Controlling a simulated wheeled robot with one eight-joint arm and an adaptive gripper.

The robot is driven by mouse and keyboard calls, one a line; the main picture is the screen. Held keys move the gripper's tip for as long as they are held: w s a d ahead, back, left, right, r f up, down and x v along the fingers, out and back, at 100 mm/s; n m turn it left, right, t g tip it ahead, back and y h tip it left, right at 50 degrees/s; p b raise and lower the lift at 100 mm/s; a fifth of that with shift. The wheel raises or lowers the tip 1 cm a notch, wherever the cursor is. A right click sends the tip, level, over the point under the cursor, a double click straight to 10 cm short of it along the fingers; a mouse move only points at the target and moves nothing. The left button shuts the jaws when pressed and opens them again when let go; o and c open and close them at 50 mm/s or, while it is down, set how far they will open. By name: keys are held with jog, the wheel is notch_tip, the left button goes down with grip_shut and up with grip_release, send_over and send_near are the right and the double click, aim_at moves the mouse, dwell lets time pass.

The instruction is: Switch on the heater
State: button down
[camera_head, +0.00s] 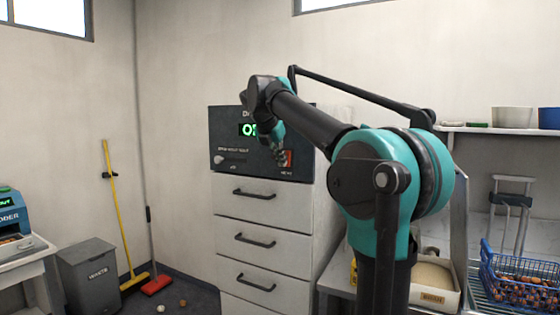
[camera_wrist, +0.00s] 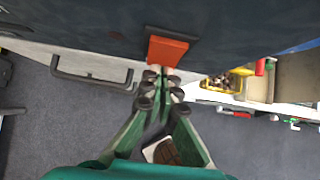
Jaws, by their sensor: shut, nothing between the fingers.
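The heater is a dark grey box (camera_head: 228,127) on top of a white drawer cabinet. Its green display (camera_head: 247,130) is lit and partly hidden by my arm. A red-orange switch (camera_head: 287,158) sits at the lower right of its front, and it also shows in the wrist view (camera_wrist: 168,49). My gripper (camera_head: 281,156) is at the front of the box, just left of the switch in the head view. In the wrist view my gripper (camera_wrist: 161,77) is shut and empty, with its fingertips at the switch's lower edge. I cannot tell whether they touch it.
White drawers with dark handles (camera_head: 254,194) are below the box. A grey bin (camera_head: 90,277), a yellow broom (camera_head: 118,215) and a red-headed broom (camera_head: 156,285) stand at the left. A blue basket of chestnuts (camera_head: 515,282) is at the right.

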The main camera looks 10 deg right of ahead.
jog(key=shift+w+d+f, duration=0.15)
jog(key=shift+w, duration=0.1)
dwell(0.3)
jog(key=shift+r, duration=0.85)
jog(key=shift+s, duration=0.1)
